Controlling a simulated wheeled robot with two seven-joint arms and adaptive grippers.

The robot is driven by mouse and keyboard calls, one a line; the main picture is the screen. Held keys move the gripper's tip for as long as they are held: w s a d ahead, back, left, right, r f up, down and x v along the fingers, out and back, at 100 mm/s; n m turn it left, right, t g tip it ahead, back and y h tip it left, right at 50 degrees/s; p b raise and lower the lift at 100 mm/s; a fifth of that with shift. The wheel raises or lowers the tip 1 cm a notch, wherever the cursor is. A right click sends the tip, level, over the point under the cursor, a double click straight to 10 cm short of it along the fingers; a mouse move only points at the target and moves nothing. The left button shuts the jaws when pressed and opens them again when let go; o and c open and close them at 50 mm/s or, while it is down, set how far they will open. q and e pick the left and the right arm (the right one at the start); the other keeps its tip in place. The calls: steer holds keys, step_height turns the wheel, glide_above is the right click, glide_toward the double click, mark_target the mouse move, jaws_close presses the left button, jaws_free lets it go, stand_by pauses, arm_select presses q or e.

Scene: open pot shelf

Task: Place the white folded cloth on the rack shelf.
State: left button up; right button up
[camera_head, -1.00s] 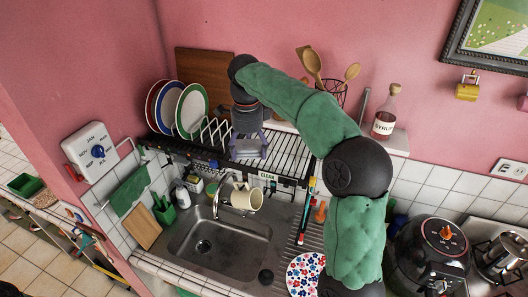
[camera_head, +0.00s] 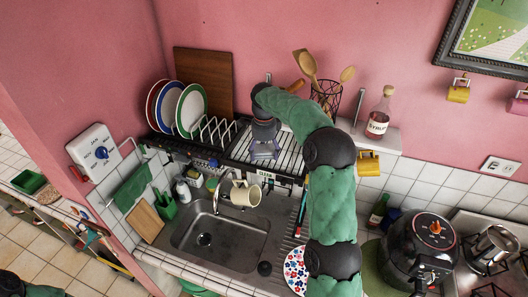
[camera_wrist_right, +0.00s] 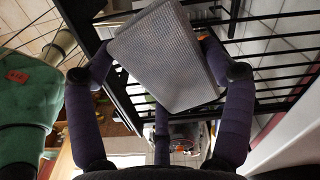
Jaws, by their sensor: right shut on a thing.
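The folded cloth (camera_wrist_right: 165,55) shows in the right wrist view as a pale grey, finely textured slab, tilted between the fingers. My right gripper (camera_head: 263,152) is shut on it over the black wire rack shelf (camera_head: 291,157). In the wrist view the gripper (camera_wrist_right: 165,76) has fingers at both sides of the cloth, and the rack's black bars (camera_wrist_right: 272,72) show behind and to the right. In the head view the cloth is not clearly visible at the gripper. I cannot tell whether it touches the bars.
Plates (camera_head: 190,108) stand at the rack's left end, beside white plate dividers (camera_head: 218,131). A wire utensil basket (camera_head: 326,97) and a syrup bottle (camera_head: 379,112) are at the right. A cream mug (camera_head: 246,194) hangs below the rack, above the sink (camera_head: 222,240). Bars right of the gripper are bare.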

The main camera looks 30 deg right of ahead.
mark_target(264, 150)
steer(key=shift+d+f, duration=0.1)
steer(key=shift+f, duration=0.55)
steer(key=shift+f, duration=0.15)
steer(key=o, duration=0.9)
steer(key=shift+r, duration=0.65)
step_height(264, 150, up, 11)
steer(key=shift+b, duration=0.75)
